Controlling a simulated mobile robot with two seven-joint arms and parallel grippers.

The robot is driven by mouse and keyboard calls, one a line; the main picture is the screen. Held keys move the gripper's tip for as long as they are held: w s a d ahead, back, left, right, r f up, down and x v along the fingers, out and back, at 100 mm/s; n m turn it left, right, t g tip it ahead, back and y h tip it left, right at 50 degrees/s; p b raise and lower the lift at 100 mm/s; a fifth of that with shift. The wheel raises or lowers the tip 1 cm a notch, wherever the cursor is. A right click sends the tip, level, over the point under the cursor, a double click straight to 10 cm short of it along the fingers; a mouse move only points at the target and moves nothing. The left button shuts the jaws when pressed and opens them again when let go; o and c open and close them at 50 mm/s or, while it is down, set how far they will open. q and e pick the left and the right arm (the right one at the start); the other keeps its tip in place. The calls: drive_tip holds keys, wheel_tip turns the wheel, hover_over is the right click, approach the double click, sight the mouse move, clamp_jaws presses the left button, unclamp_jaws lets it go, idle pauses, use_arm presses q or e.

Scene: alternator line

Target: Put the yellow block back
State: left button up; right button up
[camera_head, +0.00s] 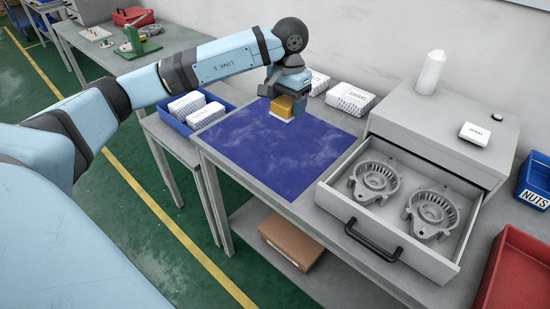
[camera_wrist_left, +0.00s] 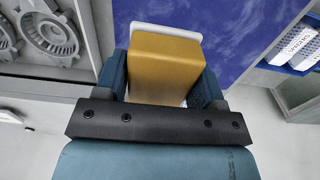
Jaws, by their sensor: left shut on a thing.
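The yellow block (camera_head: 284,106) is held in my left gripper (camera_head: 287,96) over the back part of the blue mat (camera_head: 260,160). In the left wrist view the yellow block (camera_wrist_left: 166,68) sits between the two fingers of my left gripper (camera_wrist_left: 165,85), which is shut on it. A white piece (camera_wrist_left: 166,31) shows at the far end of the block. I cannot tell whether the block touches the mat. My right gripper is not in view.
An open drawer (camera_head: 331,200) with two grey metal housings stands right of the mat. White boxes (camera_head: 349,98) lie behind the mat. A blue bin (camera_head: 176,125) with white boxes is on the left. A red bin (camera_head: 510,270) is at the right. Most of the mat is clear.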

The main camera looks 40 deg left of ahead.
use_arm(q)
drive_tip(key=p, duration=0.1)
hover_over(286, 168)
wheel_tip(286, 168, down, 15)
drive_tip(key=shift+a+r, duration=0.1)
wheel_tip(286, 168, down, 4)
drive_tip(key=shift+f+p, duration=0.25)
drive_tip(key=shift+p, duration=0.05)
drive_tip(key=shift+f, duration=0.2)
drive_tip(key=shift+f+b, duration=0.25)
drive_tip(key=shift+b, duration=0.1)
drive_tip(key=o, duration=0.9)
drive_tip(key=shift+r, duration=0.1)
drive_tip(key=shift+c, duration=0.2)
drive_tip(key=shift+r, duration=0.15)
